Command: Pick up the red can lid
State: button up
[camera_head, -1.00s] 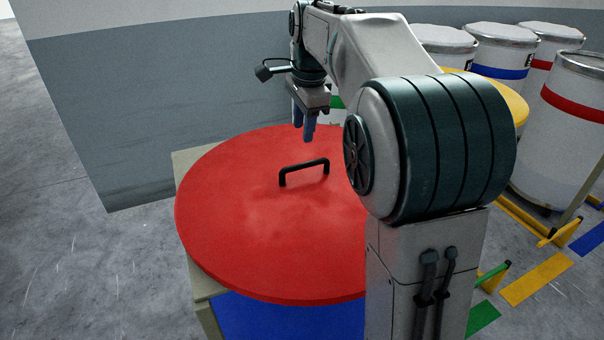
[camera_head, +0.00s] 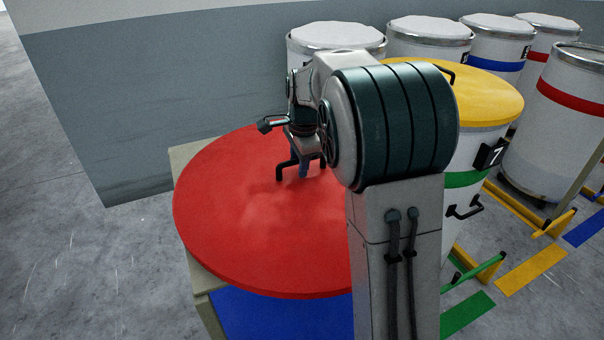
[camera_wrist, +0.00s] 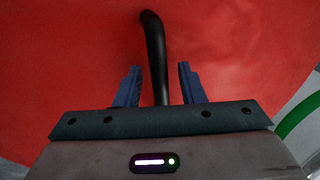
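The red can lid (camera_head: 240,220) is a large flat disc lying on a light stand, with a black bar handle (camera_head: 281,173) on top. It fills most of the wrist view (camera_wrist: 70,60). My gripper (camera_head: 303,168) is down at the handle, with its blue fingers partly hidden by the arm. In the wrist view the fingers (camera_wrist: 160,72) are open, one on each side of the black handle (camera_wrist: 153,45), with a gap visible on both sides. My arm hides the lid's right part in the head view.
A blue lid or panel (camera_head: 275,315) lies below the red lid. A drum with a yellow lid (camera_head: 490,95) and green band stands at the right. Several white drums (camera_head: 430,35) line the back. A grey wall (camera_head: 130,90) stands behind. Floor at the left is clear.

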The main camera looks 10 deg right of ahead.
grip_shut()
jog(key=shift+r, duration=0.2)
